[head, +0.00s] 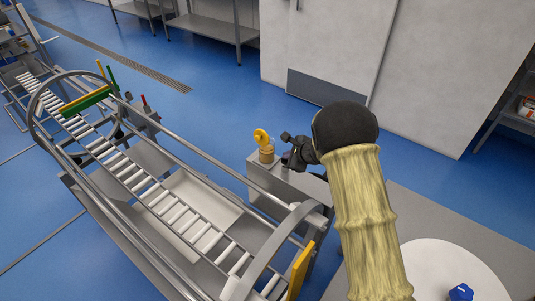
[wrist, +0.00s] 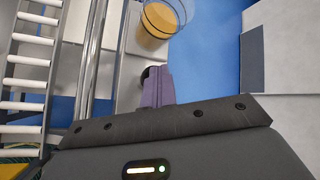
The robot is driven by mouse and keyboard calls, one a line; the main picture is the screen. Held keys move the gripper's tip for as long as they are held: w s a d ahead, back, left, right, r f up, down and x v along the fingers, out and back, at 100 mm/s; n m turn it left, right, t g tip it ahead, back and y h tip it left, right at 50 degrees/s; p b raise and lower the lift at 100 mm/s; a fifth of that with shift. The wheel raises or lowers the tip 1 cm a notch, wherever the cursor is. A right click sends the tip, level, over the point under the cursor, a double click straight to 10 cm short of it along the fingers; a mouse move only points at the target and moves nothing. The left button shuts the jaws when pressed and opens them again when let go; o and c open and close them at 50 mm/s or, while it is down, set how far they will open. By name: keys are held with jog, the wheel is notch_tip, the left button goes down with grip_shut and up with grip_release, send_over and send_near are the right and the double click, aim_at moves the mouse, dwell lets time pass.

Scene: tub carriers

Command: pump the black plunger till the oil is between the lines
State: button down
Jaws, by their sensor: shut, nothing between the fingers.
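A clear oil glass (head: 266,154) with amber oil stands on a grey box (head: 303,185) beside the roller conveyor, with a round yellow part above it. The glass (wrist: 160,20) also shows at the top of the wrist view, cut off by the frame. I cannot read the oil level against the lines. My gripper (head: 291,160) is shut and empty, just right of the glass and over the box. Its fingers (wrist: 157,88) show closed together in the wrist view. A small black rounded part (wrist: 146,74), perhaps the plunger, is beside the fingertips, partly hidden; contact is unclear.
The roller conveyor (head: 165,208) with metal rails and a hoop fills the left. A yellow plate (head: 301,270) stands at its near end. A white round table (head: 440,272) with a blue object (head: 461,292) is at lower right. Blue floor is open behind.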

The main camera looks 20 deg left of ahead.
jog(key=shift+w+r+p, duration=0.15)
jog(key=shift+r+p, duration=0.45)
jog(key=shift+r, duration=0.7)
jog(key=shift+r+p, duration=0.35)
jog(key=shift+r, duration=0.25)
notch_tip(320, 180, up, 5)
jog(key=shift+f+p, duration=0.2)
jog(key=shift+p, duration=0.9)
jog(key=shift+d, duration=0.1)
